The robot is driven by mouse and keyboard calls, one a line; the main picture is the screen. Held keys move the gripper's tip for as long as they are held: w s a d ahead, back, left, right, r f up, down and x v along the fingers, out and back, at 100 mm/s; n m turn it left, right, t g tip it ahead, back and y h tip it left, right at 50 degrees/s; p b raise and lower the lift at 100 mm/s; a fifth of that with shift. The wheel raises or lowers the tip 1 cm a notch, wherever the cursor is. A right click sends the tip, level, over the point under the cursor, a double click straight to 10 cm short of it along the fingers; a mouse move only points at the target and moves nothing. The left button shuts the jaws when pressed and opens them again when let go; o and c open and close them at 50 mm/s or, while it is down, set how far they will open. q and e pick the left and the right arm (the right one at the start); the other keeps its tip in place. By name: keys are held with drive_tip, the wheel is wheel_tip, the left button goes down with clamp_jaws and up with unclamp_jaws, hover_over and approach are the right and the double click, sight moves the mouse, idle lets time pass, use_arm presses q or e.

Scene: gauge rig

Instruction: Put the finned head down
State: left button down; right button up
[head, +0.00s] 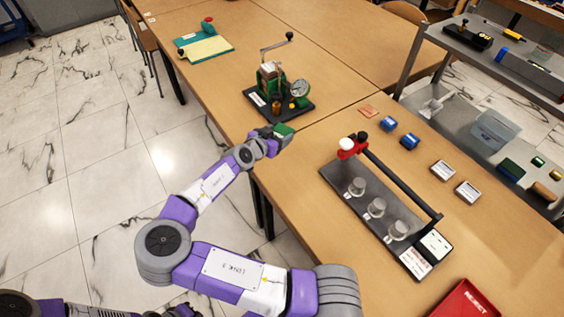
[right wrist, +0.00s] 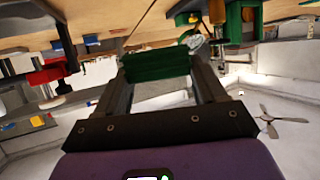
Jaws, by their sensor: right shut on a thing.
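The finned head is a green ribbed block (head: 284,130), which also shows in the right wrist view (right wrist: 155,66). My right gripper (head: 272,144) is shut on it and holds it near the left edge of the wooden table, in front of the gauge rig. In the right wrist view the block sits between the two dark fingers (right wrist: 158,88). Whether its underside touches the table cannot be told. The gauge rig (head: 270,82) is green, with a round dial (head: 299,88) and a crank, on a dark base (head: 300,112). My left gripper is not in view.
A dark tray (head: 345,195) with three clear cups and a red-and-white knobbed bar stands to the right. Bare tabletop (head: 300,160) lies between the gripper and the tray.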

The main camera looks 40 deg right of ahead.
sight(278, 161)
wheel_tip(278, 161, down, 10)
drive_tip(key=b, duration=0.3)
drive_tip(key=shift+f, duration=0.2)
drive_tip(key=shift+r, duration=0.1)
drive_tip(key=o, duration=0.8)
drive_tip(key=shift+f, duration=0.2)
drive_tip(key=o, duration=0.4)
drive_tip(key=shift+r, duration=0.1)
drive_tip(key=shift+r, duration=0.1)
drive_tip(key=p+v, duration=0.2)
drive_tip(key=v, duration=1)
